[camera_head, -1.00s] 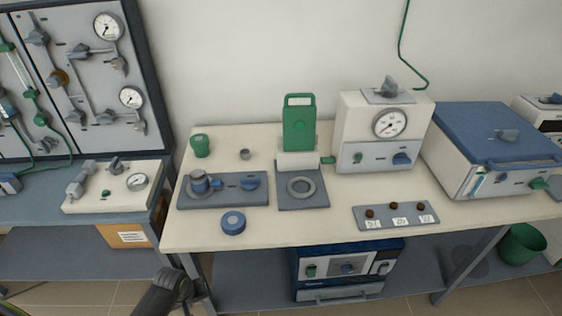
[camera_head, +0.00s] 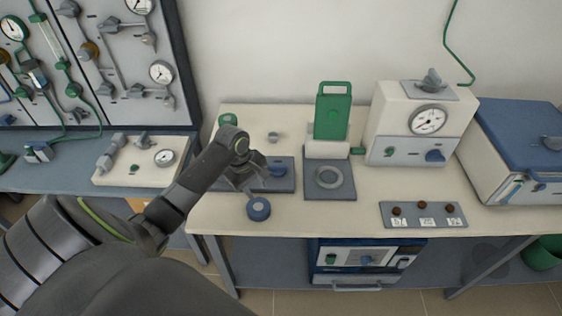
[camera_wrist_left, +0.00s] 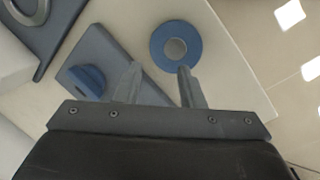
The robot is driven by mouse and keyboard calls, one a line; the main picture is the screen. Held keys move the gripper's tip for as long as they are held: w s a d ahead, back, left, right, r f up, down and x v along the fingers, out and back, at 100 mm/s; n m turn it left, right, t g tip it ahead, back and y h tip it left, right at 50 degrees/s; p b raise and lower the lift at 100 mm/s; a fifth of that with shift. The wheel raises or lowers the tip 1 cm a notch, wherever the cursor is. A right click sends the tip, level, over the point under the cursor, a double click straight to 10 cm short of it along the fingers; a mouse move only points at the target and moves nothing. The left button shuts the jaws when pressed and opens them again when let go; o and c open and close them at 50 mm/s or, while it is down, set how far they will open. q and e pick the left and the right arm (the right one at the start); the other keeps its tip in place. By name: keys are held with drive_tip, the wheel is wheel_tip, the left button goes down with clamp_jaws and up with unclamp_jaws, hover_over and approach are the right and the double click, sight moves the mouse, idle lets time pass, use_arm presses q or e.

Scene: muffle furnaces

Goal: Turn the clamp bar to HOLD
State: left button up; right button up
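No label reading HOLD is legible, and I cannot tell for certain which part is the clamp bar. A green upright plate (camera_head: 332,112) stands on a white block (camera_head: 327,149), with a small green lever (camera_head: 357,151) at its right. A grey plate with a ring (camera_head: 328,180) lies in front. Left of it is a low grey base (camera_head: 285,163) with a blue knob (camera_head: 277,171), also in the wrist view (camera_wrist_left: 88,80). My left gripper (camera_head: 252,184) is over this base and hides its left part. Its fingers (camera_wrist_left: 159,88) are apart and empty. My right gripper is not in view.
A blue disc (camera_head: 258,209) lies near the table's front edge, just beyond the fingers in the wrist view (camera_wrist_left: 163,44). A green cup (camera_head: 228,119) and small grey cup (camera_head: 273,137) stand behind. A gauge box (camera_head: 391,155) and a labelled strip (camera_head: 422,222) are to the right.

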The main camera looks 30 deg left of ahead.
use_arm(q)
drive_tip(key=w+a+r+n+h, duration=0.1)
drive_tip(key=w+a+r+n, duration=0.45)
drive_tip(key=w+r, duration=0.25)
drive_tip(key=n+h, duration=0.1)
drive_tip(key=n, duration=0.3)
approach(281, 165)
drive_tip(key=shift+t, duration=0.3)
drive_tip(key=x, duration=0.8)
drive_tip(key=shift+s+d+f, duration=0.15)
drive_tip(key=shift+s+f, duration=0.05)
drive_tip(key=shift+f, duration=0.1)
clamp_jaws()
